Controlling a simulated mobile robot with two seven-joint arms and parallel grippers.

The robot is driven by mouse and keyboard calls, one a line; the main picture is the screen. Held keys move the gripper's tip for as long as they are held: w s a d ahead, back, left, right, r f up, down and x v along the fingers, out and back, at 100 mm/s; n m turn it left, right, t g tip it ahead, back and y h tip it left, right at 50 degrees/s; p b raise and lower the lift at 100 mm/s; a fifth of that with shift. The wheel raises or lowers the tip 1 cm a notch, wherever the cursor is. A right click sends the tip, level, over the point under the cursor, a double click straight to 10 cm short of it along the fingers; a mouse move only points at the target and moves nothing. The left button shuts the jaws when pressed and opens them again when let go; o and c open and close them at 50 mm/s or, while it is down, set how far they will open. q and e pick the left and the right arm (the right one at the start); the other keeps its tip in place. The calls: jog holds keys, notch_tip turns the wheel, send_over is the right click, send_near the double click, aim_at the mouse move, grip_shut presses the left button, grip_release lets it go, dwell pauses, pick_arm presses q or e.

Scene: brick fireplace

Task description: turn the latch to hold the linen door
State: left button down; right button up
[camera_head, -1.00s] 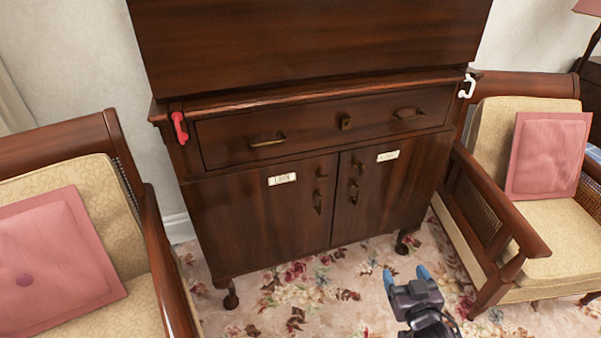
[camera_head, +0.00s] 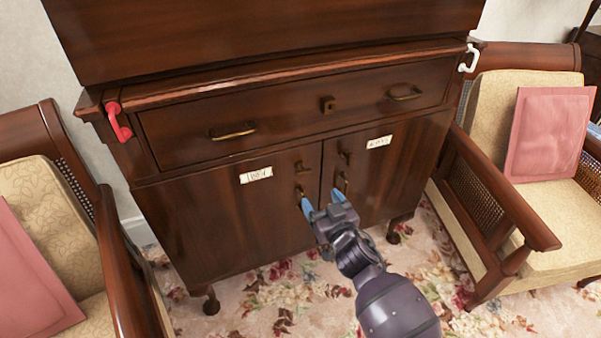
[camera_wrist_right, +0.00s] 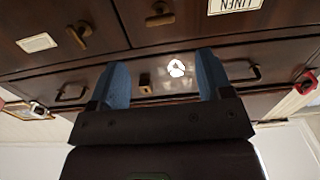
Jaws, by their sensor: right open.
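The linen door (camera_head: 210,215) is the left door of the dark wood cabinet and appears closed; its paper label (camera_head: 256,174) also shows upside down in the right wrist view (camera_wrist_right: 237,5). A small latch (camera_head: 302,167) sits near its inner edge, with a handle (camera_head: 300,190) below. The latch also shows in the right wrist view (camera_wrist_right: 160,15). My right gripper (camera_head: 323,204) is open and empty, its blue fingertips before the lower door fittings near the seam. In the right wrist view the fingers (camera_wrist_right: 161,75) are apart. My left gripper is not in view.
The right door (camera_head: 400,180) has its own label (camera_head: 379,142) and fittings (camera_head: 345,157). A drawer (camera_head: 290,115) lies above. A red hook (camera_head: 118,122) and a white hook (camera_head: 469,58) are at the cabinet's sides. Armchairs flank it left (camera_head: 110,240) and right (camera_head: 500,215).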

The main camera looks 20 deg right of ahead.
aim_at(304, 174)
jog(key=shift+w, duration=0.15)
jog(key=shift+w+a+b, duration=0.15)
jog(key=shift+w+b, duration=0.95)
jog(key=shift+w, duration=4.1)
jog(key=c, duration=0.9)
